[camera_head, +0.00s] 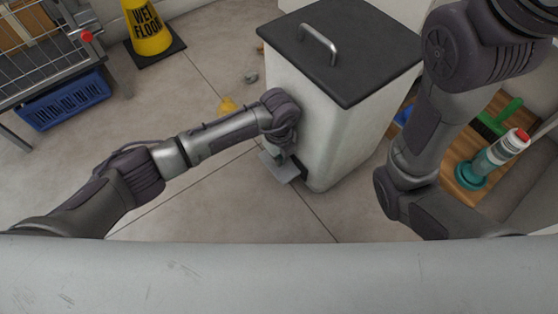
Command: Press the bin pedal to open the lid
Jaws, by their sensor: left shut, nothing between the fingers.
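The bin (320,125) is a tall white box standing on the floor at the middle right. Its dark flat lid (345,65) with a metal handle (319,42) lies shut on top. The pedal (280,170) is a small grey plate sticking out low on the bin's left side. My left gripper (289,156) is shut and empty, pointing down right over the pedal beside the bin's wall. My wrist partly hides its fingers, and I cannot tell whether they touch the pedal. My right arm comes down at the right of the bin, and its gripper is out of view.
A yellow wet-floor cone (147,27) stands at the upper left, beside a metal rack with a blue basket (65,100). Small yellow litter (227,105) lies on the floor left of the bin. A teal-and-white bottle (490,160) and green brush (497,119) are at the right.

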